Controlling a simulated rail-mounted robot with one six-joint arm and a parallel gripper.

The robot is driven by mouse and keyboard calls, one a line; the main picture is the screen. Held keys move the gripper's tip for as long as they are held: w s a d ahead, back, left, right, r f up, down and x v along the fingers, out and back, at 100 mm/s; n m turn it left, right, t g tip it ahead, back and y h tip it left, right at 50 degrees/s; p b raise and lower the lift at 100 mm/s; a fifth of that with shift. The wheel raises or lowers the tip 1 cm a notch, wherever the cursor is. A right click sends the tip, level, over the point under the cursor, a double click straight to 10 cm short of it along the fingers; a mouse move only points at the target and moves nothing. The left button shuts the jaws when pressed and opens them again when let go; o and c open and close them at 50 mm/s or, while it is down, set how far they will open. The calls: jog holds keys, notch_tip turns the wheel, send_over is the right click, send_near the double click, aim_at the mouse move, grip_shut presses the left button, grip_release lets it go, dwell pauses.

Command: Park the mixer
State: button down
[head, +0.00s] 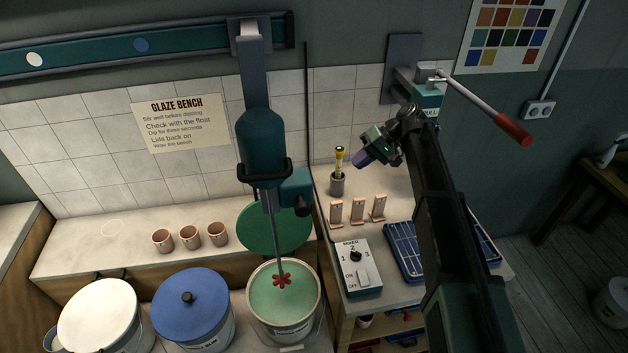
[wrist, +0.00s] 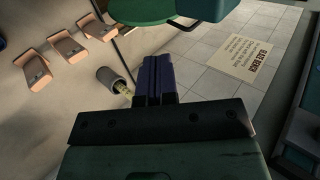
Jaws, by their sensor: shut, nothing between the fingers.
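The mixer (head: 262,140) is a teal motor on an arm that hangs from the right end of the wall rail (head: 90,56). Its thin shaft points down to a red impeller (head: 283,280) over the pale green glaze in an open bucket (head: 284,331). I cannot tell whether the impeller touches the glaze. A wall lever (head: 470,97) with a red grip slants down to the right. A control box (head: 359,268) marked "MIXER" has a dial and an ON/OFF switch. My gripper (head: 362,159) is shut and empty, right of the mixer; its purple fingers show in the wrist view (wrist: 156,72).
A blue-lidded bucket (head: 190,304) and white-lidded bucket (head: 98,312) stand at left. A green lid (head: 260,238) lies behind the open bucket. Pink cups (head: 190,237), a grey pot (head: 338,184) with a yellow-topped tool, pink stands (head: 357,211) and a blue tray (head: 403,260) occupy the bench.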

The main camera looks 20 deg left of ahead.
jog(key=s+a+r+b+x, duration=0.1)
jog(key=b+x, duration=0.5)
jog(key=x, duration=0.7)
jog(key=shift+a+r+b, duration=0.2)
jog(key=shift+r+b, duration=0.15)
jog(key=shift+r, duration=0.05)
jog(key=shift+s, duration=0.1)
